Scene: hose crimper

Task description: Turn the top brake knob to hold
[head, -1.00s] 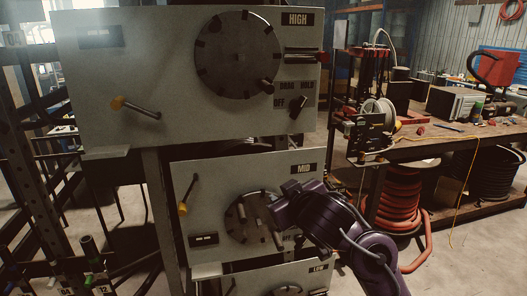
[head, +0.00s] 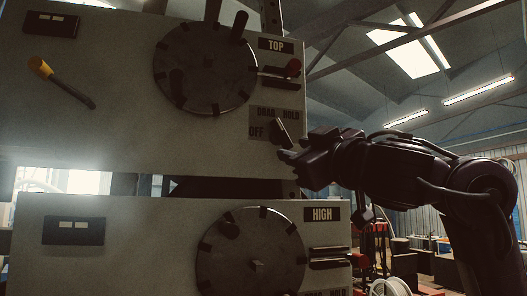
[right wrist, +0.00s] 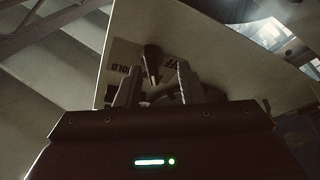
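The top panel (head: 120,135) carries a TOP label and a dark brake knob (head: 280,132) at its right edge, by the words DRAG, HOLD and OFF. The knob's bar leans up and left in the head view; its exact setting is hard to tell. My right gripper (head: 287,154) is at the knob, just below and right of it. In the right wrist view the knob (right wrist: 152,62) shows between the two spread fingers (right wrist: 158,80), with a gap on each side. Whether a finger touches it is unclear. My left gripper is not in view.
A yellow-handled lever (head: 60,82) is at left. The HIGH panel (head: 150,245) is below. Right of the panels is open room with a cluttered bench behind.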

